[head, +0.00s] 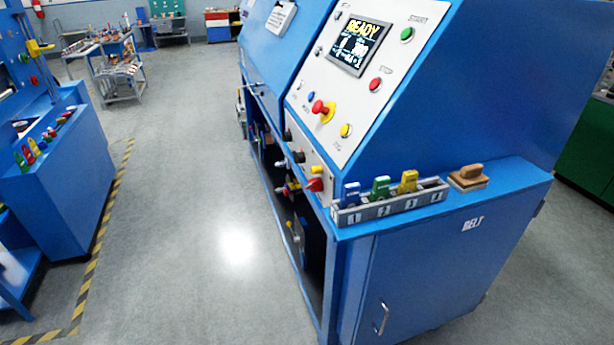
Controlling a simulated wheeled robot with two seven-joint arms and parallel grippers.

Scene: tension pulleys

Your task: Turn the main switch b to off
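A blue machine cabinet fills the right half of the head view. Its sloped white panel (365,75) carries a lit screen (359,45) reading READY, a green START button (407,34), a red STOP button (375,84) and a red knob on a yellow base (322,109). A lower panel (303,148) on the front side carries a red handle (315,184) and several dark knobs, seen at a steep angle. I cannot read any label naming main switch b, nor tell its position. Neither gripper is in view.
A grey rack (390,207) with blue, green and yellow tags and a wooden-handled block (467,178) sit on the cabinet's right ledge. Open shelves lie below the lower panel. Clear grey floor (190,200) separates the cabinet from a blue bench (65,195) at the left.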

